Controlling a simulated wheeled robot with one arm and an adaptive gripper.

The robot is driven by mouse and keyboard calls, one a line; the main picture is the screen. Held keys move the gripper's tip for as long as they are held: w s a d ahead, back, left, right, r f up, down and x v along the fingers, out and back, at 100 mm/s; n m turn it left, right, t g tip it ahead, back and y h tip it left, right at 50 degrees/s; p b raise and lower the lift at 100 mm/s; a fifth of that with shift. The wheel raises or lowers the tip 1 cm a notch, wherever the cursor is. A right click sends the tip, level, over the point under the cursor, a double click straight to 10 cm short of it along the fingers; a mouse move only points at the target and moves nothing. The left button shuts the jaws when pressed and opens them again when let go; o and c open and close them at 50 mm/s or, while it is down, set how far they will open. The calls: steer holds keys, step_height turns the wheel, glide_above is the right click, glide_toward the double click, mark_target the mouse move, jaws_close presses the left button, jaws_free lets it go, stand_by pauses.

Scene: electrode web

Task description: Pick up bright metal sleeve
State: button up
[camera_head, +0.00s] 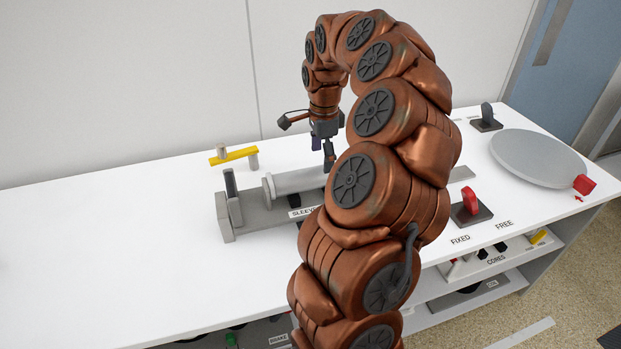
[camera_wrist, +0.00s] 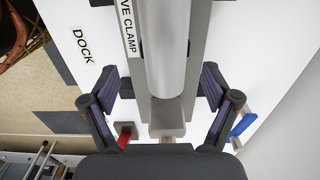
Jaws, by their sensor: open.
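The bright metal sleeve is a smooth grey cylinder (camera_head: 297,181) with a wider flange at its left end. It lies level on the grey clamp fixture (camera_head: 262,217), whose label reads "SLEEVE…". My arm hides its right part. In the wrist view the sleeve (camera_wrist: 165,45) runs down from the top edge and ends above a grey block (camera_wrist: 167,117). My gripper (camera_head: 328,160) points down above the fixture's right part. In the wrist view my gripper (camera_wrist: 162,85) is open, one finger on each side of the sleeve's end, with visible gaps. Nothing is held.
A yellow bar (camera_head: 233,155) stands behind the fixture. A red handle (camera_head: 471,202), a grey disc (camera_head: 538,158) and a red block (camera_head: 584,184) are to the right. In the wrist view, a blue handle (camera_wrist: 243,125) is near the right finger. The table's left side is clear.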

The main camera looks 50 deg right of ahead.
mark_target(322, 173)
steer(key=shift+w+d+f+p, duration=0.15)
steer(key=shift+f+p, duration=0.45)
steer(key=shift+f, duration=1.05)
steer(key=shift+w+d+f+p, duration=0.15)
steer(key=shift+f+p, duration=0.4)
steer(key=shift+f, duration=1.05)
steer(key=shift+s, duration=0.1)
steer(key=shift+c, duration=0.4)
steer(key=c, duration=1.2)
